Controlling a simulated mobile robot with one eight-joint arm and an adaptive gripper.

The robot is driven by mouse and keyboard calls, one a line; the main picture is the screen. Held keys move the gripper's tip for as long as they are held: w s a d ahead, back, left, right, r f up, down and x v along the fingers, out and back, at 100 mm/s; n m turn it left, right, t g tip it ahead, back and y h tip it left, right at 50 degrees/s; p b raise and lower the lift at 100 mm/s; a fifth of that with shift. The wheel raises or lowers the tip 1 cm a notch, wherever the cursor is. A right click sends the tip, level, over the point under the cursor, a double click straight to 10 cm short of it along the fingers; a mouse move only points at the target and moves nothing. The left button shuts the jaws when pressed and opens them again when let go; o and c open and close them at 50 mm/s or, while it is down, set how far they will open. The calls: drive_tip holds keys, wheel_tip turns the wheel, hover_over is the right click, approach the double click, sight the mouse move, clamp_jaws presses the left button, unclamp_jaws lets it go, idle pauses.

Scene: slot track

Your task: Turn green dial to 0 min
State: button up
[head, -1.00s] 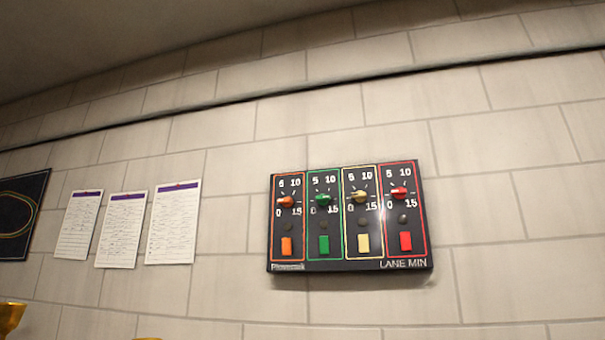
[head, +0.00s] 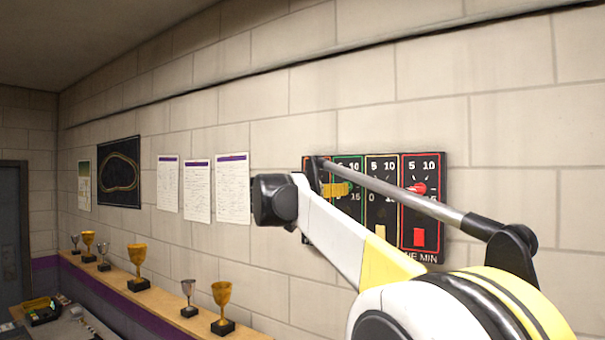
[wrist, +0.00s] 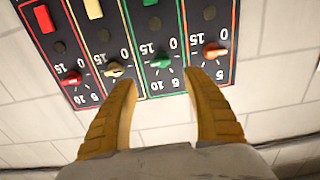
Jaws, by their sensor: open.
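The lane timer panel (head: 421,205) is mounted on the block wall. In the wrist view, which shows it upside down, the green dial (wrist: 160,61) sits on the green-bordered strip between the cream and orange strips. Which number its pointer marks is too small to read surely. My gripper (wrist: 160,78) is open and empty, its two yellow fingers below the green dial in that view, one to each side. Contact with the dial does not show. In the head view my arm covers the green dial, and the gripper's yellow fingers (head: 336,190) show in front of the panel's left part.
The orange dial (wrist: 214,51) lies close to my right finger in the wrist view, and the cream dial (wrist: 115,70) close to the left one. The red dial (wrist: 72,77) is farther left. In the head view, a shelf (head: 160,305) with several trophies runs along the wall.

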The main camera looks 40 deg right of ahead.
drive_tip(key=p+x, duration=0.3)
drive_tip(key=x, duration=0.7)
drive_tip(key=shift+w+d+f, duration=0.1)
drive_tip(key=shift+w+d, duration=0.05)
drive_tip(key=shift+d, duration=0.2)
drive_tip(key=c, duration=1.2)
